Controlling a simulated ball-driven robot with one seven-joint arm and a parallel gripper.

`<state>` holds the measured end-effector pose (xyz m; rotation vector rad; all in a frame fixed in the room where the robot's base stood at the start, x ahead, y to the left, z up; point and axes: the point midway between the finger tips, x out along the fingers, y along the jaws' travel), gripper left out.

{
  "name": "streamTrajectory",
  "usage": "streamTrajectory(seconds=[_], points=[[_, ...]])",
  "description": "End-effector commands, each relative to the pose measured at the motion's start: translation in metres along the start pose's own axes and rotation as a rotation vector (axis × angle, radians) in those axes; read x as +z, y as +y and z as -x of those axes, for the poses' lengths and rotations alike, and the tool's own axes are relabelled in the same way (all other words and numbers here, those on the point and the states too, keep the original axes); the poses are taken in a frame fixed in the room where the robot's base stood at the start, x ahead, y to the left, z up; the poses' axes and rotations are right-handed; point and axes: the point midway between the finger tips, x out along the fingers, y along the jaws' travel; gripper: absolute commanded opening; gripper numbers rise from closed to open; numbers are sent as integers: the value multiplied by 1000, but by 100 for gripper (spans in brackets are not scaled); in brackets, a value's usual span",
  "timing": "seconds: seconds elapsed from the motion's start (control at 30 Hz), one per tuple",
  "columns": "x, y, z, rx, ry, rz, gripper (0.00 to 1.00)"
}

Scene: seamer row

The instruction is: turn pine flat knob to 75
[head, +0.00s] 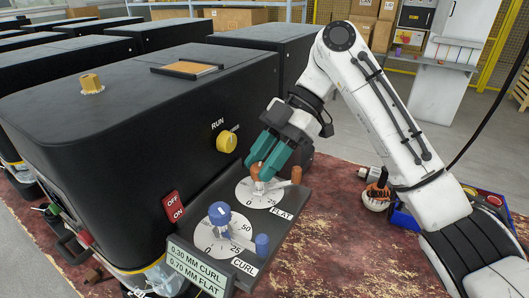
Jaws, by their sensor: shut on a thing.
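The pine flat knob (256,169), a brown wooden-looking knob, stands on the white dial marked FLAT (265,199) on the dark sloped panel. My gripper (264,166) has teal fingers and is shut on this knob from above. The fingers and knob hide part of the dial, and I cannot read the knob's setting. A second brown peg (296,175) stands at the dial's right edge. The blue CURL knob (219,213) stands on the nearer dial, marked with 0, 25 and 50, with a blue peg (262,244) beside it.
A black machine housing (110,150) rises behind the panel, with a yellow RUN knob (227,142) and a red OFF/ON switch (174,206). A sign (197,270) reads 0.30 MM CURL, 0.70 MM FLAT. Tools and a blue tray (402,217) lie right on the worn red surface.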

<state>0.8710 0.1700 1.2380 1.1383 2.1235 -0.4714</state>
Motion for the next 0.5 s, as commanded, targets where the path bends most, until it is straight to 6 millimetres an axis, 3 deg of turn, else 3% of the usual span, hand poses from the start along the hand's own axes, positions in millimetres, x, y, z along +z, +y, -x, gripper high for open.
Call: streamTrajectory(seconds=[0.43, 0.47, 0.5], points=[[0, 0, 1, -3, -3, 4, 2], [0, 0, 1, -3, -3, 4, 36], [0, 0, 1, -3, -3, 4, 40]])
